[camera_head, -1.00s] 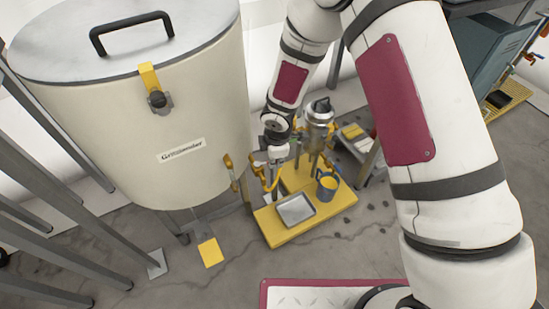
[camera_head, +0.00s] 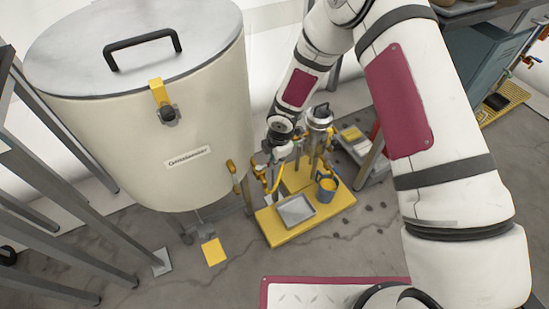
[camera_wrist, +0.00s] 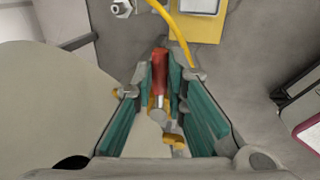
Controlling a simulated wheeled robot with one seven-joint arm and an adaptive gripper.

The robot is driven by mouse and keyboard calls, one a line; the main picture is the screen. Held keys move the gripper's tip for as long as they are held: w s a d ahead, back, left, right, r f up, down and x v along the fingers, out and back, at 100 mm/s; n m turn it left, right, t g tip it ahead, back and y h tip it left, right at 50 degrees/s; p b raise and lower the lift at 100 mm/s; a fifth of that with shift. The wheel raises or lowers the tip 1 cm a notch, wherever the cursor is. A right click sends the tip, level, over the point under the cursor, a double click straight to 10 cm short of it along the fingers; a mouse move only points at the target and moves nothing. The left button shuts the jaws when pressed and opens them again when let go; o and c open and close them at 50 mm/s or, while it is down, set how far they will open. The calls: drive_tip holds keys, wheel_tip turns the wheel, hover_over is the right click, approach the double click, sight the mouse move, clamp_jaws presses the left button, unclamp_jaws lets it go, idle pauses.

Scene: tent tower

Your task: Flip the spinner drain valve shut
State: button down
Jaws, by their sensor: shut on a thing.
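A red lever (camera_wrist: 159,62) shows in the wrist view, with a grey metal stem and brass-yellow parts (camera_wrist: 173,140) below it. My gripper (camera_wrist: 161,82) has its teal-lined fingers on both sides of the red lever and is shut on it. The lever lies roughly along the fingers. In the head view my gripper (camera_head: 270,160) is beside the cream drum (camera_head: 150,120), among yellow fittings (camera_head: 232,168) at the drum's lower right. The lever is too small or hidden to make out there, and the valve body is partly hidden in the wrist view.
A yellow stand (camera_head: 330,204) right of the drum carries a grey tray (camera_head: 296,208), a blue-grey mug (camera_head: 327,187) and a metal vessel (camera_head: 320,117). A yellow hose (camera_wrist: 172,25) runs close to my fingertips. Grey frame legs stand at left; open floor lies in front.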

drive_tip(key=c, duration=1.6)
unclamp_jaws()
wheel_tip(320, 180, up, 12)
drive_tip(key=s+d, duration=0.1)
drive_tip(key=s, duration=0.1)
drive_tip(key=shift+f, duration=0.15)
drive_tip(key=shift+d, duration=0.1)
